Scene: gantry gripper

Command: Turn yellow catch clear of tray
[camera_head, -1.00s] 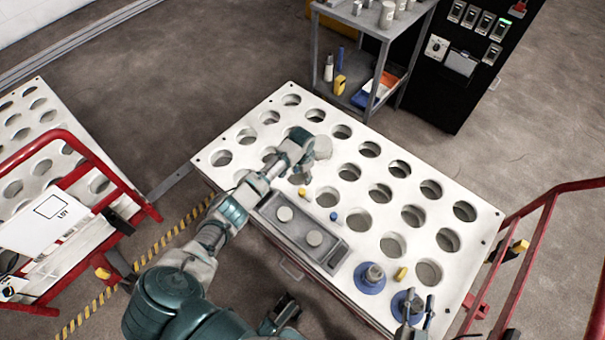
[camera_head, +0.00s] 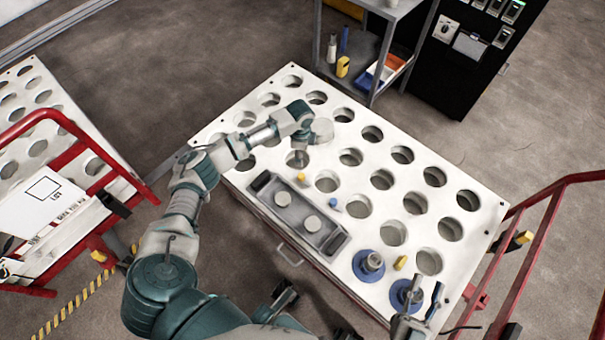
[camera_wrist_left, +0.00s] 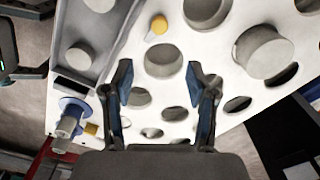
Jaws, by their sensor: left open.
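A small yellow catch (camera_head: 301,177) sits on the white holed plate beside the far long edge of the grey tray (camera_head: 337,243). In the left wrist view the catch (camera_wrist_left: 157,27) shows near the top, beside the tray (camera_wrist_left: 100,28). My left gripper (camera_wrist_left: 158,85) is open and empty, with the catch ahead of its fingers and apart from them. In the head view my left wrist hides most of that gripper. My right gripper (camera_head: 423,290) is at the lower right near a blue-based fitting, its fingers apart with nothing seen between them.
The white plate (camera_head: 245,177) is full of round holes. A second yellow piece (camera_head: 401,262) lies by a blue-based fitting (camera_head: 369,265). A blue knob (camera_head: 333,203) stands beside the tray. A red rail (camera_head: 545,215) borders the right; a grey cart (camera_head: 375,60) stands behind.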

